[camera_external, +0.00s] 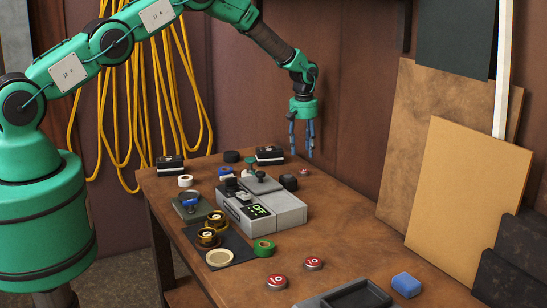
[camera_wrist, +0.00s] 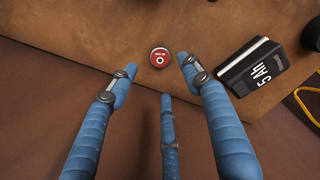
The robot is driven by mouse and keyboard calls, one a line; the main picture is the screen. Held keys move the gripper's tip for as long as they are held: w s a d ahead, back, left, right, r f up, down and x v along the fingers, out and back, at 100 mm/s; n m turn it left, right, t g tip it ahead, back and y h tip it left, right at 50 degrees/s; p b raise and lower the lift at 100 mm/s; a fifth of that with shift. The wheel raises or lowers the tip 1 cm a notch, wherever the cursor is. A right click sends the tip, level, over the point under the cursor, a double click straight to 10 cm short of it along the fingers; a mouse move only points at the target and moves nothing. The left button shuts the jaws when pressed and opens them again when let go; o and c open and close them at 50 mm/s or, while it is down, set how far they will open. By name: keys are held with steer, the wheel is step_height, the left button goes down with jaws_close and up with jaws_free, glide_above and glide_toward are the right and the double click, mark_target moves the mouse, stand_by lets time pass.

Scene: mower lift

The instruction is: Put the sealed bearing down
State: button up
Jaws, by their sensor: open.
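A small round red-topped disc with a metal rim, which looks like the sealed bearing (camera_wrist: 160,57), lies flat on the brown workbench (camera_wrist: 110,40) near its far edge. It also shows in the external view (camera_external: 305,172), just below my gripper (camera_external: 301,150). My gripper has blue fingers and is open and empty above the disc. In the wrist view the disc shows in the gap between the fingertips (camera_wrist: 156,68), apart from them. Two similar red discs (camera_external: 276,281) (camera_external: 313,263) lie on the near part of the bench.
A black-and-white battery labelled 5 Ah (camera_wrist: 252,66) lies right of the fingers in the wrist view. A grey device reading OFF (camera_external: 262,212) stands mid-bench among several small parts. A blue block (camera_external: 406,285) lies near right. Boards (camera_external: 468,195) lean at the wall.

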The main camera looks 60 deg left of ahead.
steer(key=shift+s+r, duration=0.1)
steer(key=shift+r, duration=1.95)
steer(key=shift+r, duration=0.1)
